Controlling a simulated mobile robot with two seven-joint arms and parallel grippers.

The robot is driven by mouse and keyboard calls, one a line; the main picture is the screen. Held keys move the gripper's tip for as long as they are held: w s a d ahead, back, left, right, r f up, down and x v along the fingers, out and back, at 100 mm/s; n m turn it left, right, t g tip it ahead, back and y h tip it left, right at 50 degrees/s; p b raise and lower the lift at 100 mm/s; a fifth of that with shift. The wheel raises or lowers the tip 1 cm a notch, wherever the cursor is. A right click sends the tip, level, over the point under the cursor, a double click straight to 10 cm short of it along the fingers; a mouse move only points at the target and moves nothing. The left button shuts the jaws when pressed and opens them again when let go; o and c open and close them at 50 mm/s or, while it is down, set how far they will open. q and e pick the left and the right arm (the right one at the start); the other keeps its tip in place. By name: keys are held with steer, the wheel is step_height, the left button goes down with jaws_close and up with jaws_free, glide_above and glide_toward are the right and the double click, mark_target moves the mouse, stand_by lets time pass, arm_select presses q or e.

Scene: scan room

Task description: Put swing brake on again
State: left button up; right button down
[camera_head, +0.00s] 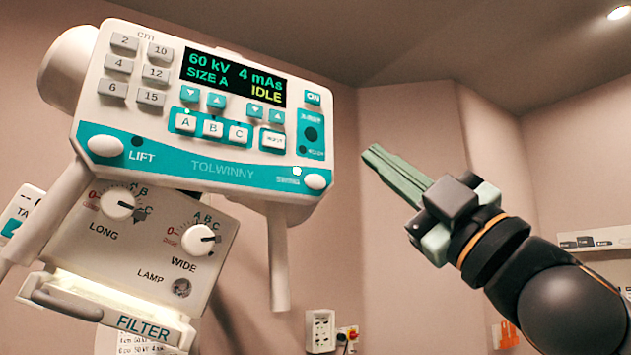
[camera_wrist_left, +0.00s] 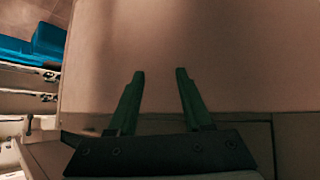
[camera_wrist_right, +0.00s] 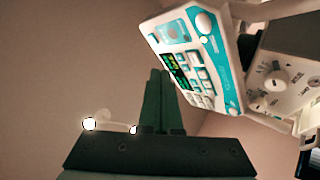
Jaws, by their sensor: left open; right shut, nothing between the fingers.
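The white and teal console (camera_head: 200,100) hangs at the upper left of the head view. Its round white SWING knob (camera_head: 316,181) is at the lower right corner, and a small pale, lit-looking lamp (camera_head: 297,171) is beside it. In the right wrist view the knob (camera_wrist_right: 203,22) is at the console's upper end. My right gripper (camera_head: 372,156) is shut and empty, right of the console and apart from the knob, its fingers pointing up and left. My left gripper (camera_wrist_left: 160,74) is open and empty; it shows only in its own wrist view.
The LIFT knob (camera_head: 105,146) has a dark lamp next to it. Below the console hangs a box with LONG (camera_head: 117,204) and WIDE (camera_head: 201,240) dials. A grey handle post (camera_head: 279,255) hangs down at its right. Open space lies between console and right gripper.

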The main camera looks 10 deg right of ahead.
steer(key=w+a, duration=0.3)
steer(key=w, duration=0.5)
steer(key=shift+w, duration=0.2)
steer(key=shift+w+a+p, duration=0.1)
steer(key=shift+p, duration=0.2)
stand_by(1.7)
steer(key=shift+w+a, duration=0.1)
steer(key=shift+w, duration=0.2)
steer(key=shift+w+a, duration=0.1)
steer(key=shift+w, duration=0.25)
stand_by(0.7)
steer(key=shift+s, duration=0.1)
steer(key=shift+s+d, duration=0.25)
steer(key=shift+s, duration=0.4)
steer(key=s, duration=0.1)
steer(key=s+d, duration=0.1)
steer(key=s, duration=0.2)
steer(key=shift+s+d, duration=0.35)
steer(key=shift+d, duration=0.05)
